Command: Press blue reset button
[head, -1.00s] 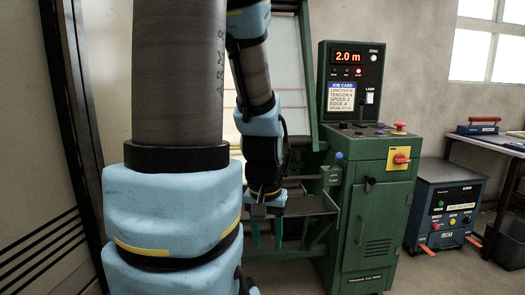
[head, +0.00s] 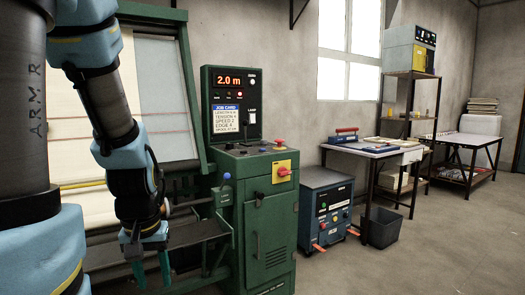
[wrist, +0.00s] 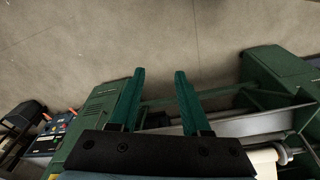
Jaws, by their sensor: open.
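A small blue button-like knob (head: 227,177) stands on a green bracket at the left side of the green machine cabinet (head: 268,235). I cannot read a label on it. My gripper (head: 151,270) is open and empty, its teal fingers pointing down. In the head view it is lower and to the left of the blue knob, in front of the machine's dark rail. In the wrist view my gripper (wrist: 159,75) shows two spread fingers with floor between them. The blue knob cannot be made out in the wrist view.
The control panel (head: 232,103) shows 2.0 m. A red button on a yellow plate (head: 283,171) is on the cabinet. A blue box with buttons (head: 327,210), a bin (head: 384,228) and tables stand to the right. Floor in front of them is clear.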

